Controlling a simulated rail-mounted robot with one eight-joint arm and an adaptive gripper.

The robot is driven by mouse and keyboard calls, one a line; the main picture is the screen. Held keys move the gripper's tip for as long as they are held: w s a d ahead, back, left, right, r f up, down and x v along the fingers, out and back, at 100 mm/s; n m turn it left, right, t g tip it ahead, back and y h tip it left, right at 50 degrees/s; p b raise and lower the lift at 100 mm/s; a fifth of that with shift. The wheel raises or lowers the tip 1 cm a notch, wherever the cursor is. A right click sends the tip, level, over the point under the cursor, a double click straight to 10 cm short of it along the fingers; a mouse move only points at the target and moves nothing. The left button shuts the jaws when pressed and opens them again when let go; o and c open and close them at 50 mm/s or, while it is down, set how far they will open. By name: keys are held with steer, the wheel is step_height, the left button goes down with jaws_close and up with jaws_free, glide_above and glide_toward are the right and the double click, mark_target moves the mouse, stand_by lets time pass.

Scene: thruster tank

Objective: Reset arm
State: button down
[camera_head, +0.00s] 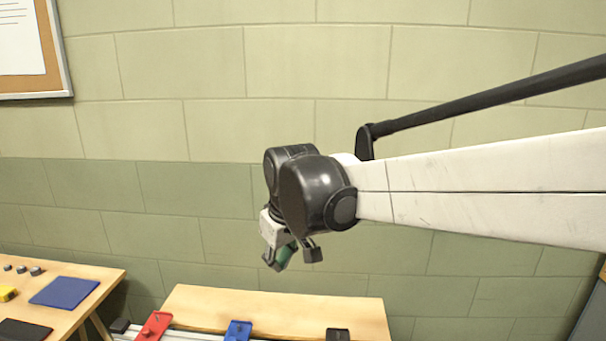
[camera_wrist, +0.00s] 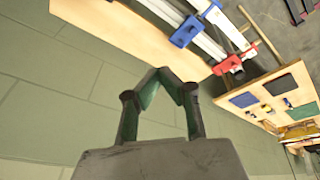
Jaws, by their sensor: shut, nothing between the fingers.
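My gripper (camera_head: 283,259) hangs at the end of my white arm in the head view, above the light wooden table, with the wall behind it. In the wrist view my gripper (camera_wrist: 166,76) has dark fingers with green inner faces, and their tips meet. It is shut and holds nothing. No object touches it in either view.
Below is a wooden table (camera_head: 280,312) with a rail bearing red (camera_head: 154,326) and blue (camera_head: 238,331) fixtures. At left, another table (camera_head: 110,277) holds a blue mat (camera_head: 64,292) and small parts. A corkboard (camera_head: 52,70) hangs on the wall. Air around my gripper is clear.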

steer(key=s+d+f+m+t, duration=0.2)
steer(key=s+d+m, duration=0.2)
steer(key=s+d, duration=0.5)
steer(key=s+d+f+m+t+h, duration=0.1)
steer(key=s+d+m, duration=0.3)
steer(key=s+d, duration=0.5)
steer(key=d+f, duration=0.1)
steer(key=d, duration=0.5)
steer(key=shift+s+d+t+h, duration=0.3)
steer(key=shift+s+d+t, duration=0.1)
stand_by(0.9)
